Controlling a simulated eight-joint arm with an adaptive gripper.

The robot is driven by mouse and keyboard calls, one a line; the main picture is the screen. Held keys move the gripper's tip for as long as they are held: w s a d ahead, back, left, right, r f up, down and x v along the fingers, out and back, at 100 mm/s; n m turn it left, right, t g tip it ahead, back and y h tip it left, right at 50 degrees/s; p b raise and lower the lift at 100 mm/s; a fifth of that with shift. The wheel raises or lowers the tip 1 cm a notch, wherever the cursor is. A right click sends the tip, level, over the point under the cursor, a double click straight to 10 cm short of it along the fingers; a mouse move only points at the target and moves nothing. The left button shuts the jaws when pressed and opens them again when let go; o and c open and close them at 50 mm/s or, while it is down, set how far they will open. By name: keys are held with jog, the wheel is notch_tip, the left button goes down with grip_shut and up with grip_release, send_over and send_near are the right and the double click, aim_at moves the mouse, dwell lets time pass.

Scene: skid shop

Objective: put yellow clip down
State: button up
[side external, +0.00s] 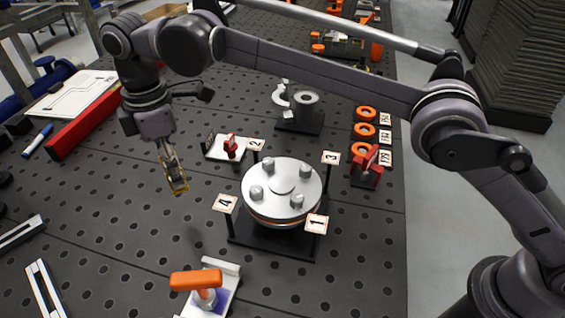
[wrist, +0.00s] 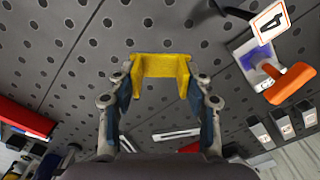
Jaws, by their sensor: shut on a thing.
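The yellow clip (wrist: 161,68) is a U-shaped piece held between the two fingers of my gripper (wrist: 160,95) in the wrist view. The gripper is shut on the clip. The clip appears clear of the table top, though its exact height is hard to tell.
A silver flange (side external: 282,190) with bolts stands on a black stand with numbered tags. An orange-handled tool (side external: 196,281) is at the front. A red box edge (side external: 85,122) lies at left. Orange rings (side external: 365,131) sit at right. The table (side external: 120,225) below the gripper is bare.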

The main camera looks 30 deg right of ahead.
notch_tip(320, 180, down, 10)
jog(key=shift+r, duration=0.15)
dwell(0.4)
jog(key=o, duration=1.2)
